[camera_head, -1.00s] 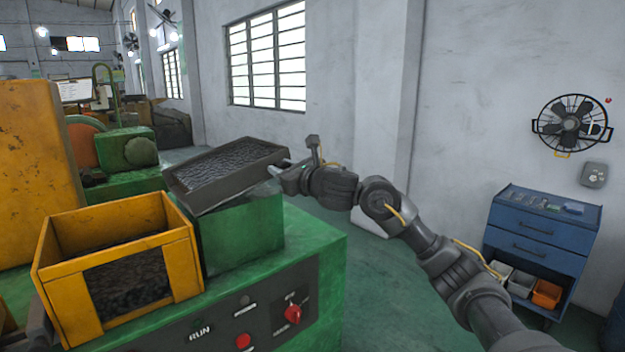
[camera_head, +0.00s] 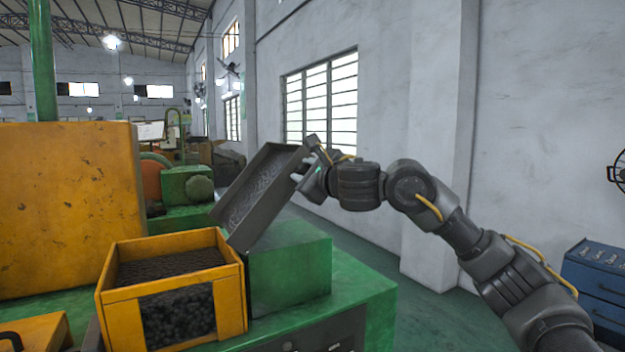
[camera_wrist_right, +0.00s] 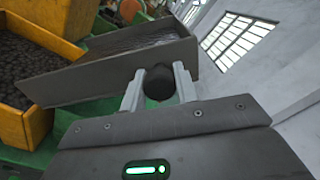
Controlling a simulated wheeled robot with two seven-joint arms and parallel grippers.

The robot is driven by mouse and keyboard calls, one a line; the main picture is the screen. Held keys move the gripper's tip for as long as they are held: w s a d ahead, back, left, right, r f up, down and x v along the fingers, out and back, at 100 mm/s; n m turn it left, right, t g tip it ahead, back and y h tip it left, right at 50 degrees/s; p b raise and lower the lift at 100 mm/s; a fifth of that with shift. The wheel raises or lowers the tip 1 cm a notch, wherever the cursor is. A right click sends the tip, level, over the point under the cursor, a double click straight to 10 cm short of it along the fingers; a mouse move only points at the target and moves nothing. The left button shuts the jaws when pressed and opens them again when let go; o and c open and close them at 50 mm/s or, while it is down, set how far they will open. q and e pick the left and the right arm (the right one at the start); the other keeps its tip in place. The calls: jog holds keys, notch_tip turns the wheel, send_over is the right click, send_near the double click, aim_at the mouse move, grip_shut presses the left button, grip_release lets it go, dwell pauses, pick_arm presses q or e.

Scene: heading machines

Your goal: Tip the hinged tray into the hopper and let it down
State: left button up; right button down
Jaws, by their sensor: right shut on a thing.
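The hinged tray (camera_head: 262,194) is dark grey and steeply tilted in the head view, its right end raised and its low left end at the hopper's edge. Some dark pieces seem to lie in it. The yellow hopper (camera_head: 118,310) stands left of the tray, with dark small parts inside, also visible through its front window. My right gripper (camera_head: 308,174) is at the tray's raised end. In the right wrist view, its fingers (camera_wrist_right: 158,88) are shut around a dark round handle (camera_wrist_right: 159,82) on the tray (camera_wrist_right: 110,75). My left gripper is not in view.
The green machine block (camera_head: 290,270) sits under the tray. A large yellow panel (camera_head: 70,205) stands behind the hopper. A blue drawer cabinet (camera_head: 598,280) stands at the right, by the grey wall. Floor is free between machine and wall.

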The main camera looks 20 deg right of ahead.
jog(key=shift+s+a+r, duration=0.1)
jog(key=shift+a+r, duration=0.05)
jog(key=shift+r, duration=0.1)
jog(key=c, duration=1.1)
grip_release()
jog(key=shift+f, duration=0.1)
jog(key=shift+s, duration=0.2)
jog(key=b+v, duration=0.4)
jog(key=v, duration=0.6)
jog(key=shift+s, duration=0.25)
